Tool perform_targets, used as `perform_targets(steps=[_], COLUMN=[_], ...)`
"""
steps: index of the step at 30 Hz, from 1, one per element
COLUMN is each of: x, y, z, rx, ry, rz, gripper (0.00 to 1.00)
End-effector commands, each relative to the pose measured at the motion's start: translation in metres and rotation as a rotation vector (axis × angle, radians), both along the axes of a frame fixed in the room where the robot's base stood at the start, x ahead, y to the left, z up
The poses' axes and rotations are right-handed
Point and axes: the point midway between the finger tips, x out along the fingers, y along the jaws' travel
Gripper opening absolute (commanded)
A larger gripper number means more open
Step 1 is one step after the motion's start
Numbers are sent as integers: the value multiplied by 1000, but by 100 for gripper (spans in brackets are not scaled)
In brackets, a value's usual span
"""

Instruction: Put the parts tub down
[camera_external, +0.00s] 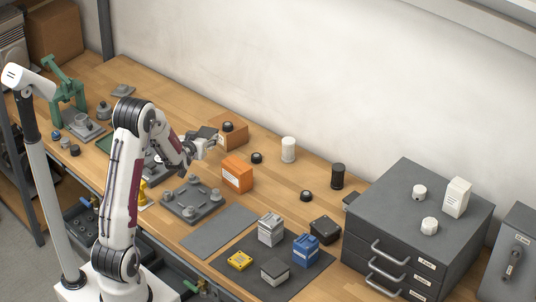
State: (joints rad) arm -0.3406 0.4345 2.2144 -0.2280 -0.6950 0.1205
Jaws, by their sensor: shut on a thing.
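My gripper (214,141) is at the back middle of the bench, its fingers small and partly hidden by its own body. It is shut at the left side of a brown-orange box (236,139), which I take to be the parts tub. A round black cap (228,127) shows at the top of this box. The grip itself is too small to see clearly. Whether the box's base touches the bench cannot be told.
A bright orange labelled box (237,175) stands just in front. A black cap (257,158), white cylinder (288,150) and black cylinder (337,176) stand to the right. A grey drawer cabinet (400,210) is at right.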

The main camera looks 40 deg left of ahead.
Motion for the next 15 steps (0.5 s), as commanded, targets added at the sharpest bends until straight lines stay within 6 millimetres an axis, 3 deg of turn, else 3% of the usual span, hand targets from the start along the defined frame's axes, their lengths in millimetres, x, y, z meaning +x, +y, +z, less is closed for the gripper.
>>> perform_targets(steps=[15], x=[0], y=[0], z=[-4], rx=[0], ry=[0], rz=[-3], gripper=[21])
